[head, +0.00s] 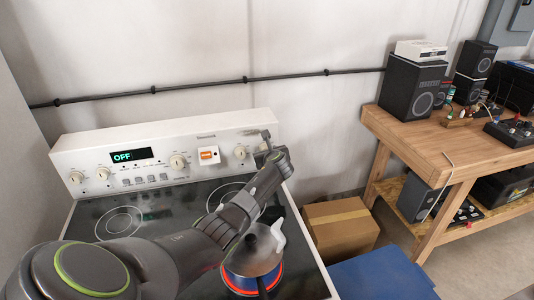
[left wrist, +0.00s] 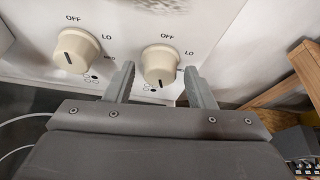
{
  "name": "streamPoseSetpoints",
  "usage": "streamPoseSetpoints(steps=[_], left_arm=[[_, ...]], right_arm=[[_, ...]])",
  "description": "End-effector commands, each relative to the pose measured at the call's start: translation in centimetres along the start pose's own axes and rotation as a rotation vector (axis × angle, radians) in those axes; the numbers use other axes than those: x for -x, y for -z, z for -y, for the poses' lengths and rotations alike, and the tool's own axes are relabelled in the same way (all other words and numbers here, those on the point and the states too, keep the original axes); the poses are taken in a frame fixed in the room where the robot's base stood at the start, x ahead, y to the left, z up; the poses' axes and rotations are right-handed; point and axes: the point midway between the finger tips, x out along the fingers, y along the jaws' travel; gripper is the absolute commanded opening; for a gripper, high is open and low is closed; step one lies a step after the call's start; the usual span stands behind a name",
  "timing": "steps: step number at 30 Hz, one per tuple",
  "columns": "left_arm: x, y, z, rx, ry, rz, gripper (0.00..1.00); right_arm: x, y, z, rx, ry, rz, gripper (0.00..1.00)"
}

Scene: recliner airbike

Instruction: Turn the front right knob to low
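The white stove's back panel (head: 150,150) carries several cream knobs and a green "OFF" display. In the left wrist view, the rightmost knob (left wrist: 160,63) sits between the two fingers of my left gripper (left wrist: 159,72). The fingers are open, with a gap visible on each side of the knob. Its dark mark is at the lower side; OFF is printed above and LO at upper right. Another knob (left wrist: 76,50) is to the left, outside the fingers. In the head view, my left gripper (head: 265,144) is at the panel's right end and hides the rightmost knob. My right gripper is not in view.
A cardboard box (head: 340,228) and a blue object (head: 385,276) are right of the stove. A wooden workbench (head: 440,147) with speakers stands farther right. A dark pipe runs along the wall.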

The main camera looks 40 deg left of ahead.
Motion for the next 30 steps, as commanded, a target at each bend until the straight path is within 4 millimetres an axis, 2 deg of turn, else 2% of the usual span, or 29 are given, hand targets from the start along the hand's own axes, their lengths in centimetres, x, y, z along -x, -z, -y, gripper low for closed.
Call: streamPoseSetpoints(steps=[1, 6, 9, 19, 30], left_arm=[[0.01, 0.02, 0.0, 0.0, 0.0, 0.0, 0.42], [0.01, 0.05, -0.01, 0.0, 0.0, 0.0, 0.2], [0.01, 0.06, 0.0, 0.0, 0.0, 0.0, 0.11], [0.02, 0.07, -0.15, 0.061, 0.026, -0.001, 0.11], [-0.04, 0.26, -0.4, 0.303, 0.125, -0.001, 0.11]], right_arm=[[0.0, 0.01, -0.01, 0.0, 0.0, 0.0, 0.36], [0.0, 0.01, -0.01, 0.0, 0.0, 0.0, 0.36], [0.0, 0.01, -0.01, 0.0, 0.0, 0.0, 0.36], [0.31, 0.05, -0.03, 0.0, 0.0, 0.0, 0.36], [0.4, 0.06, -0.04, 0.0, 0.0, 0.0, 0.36]])
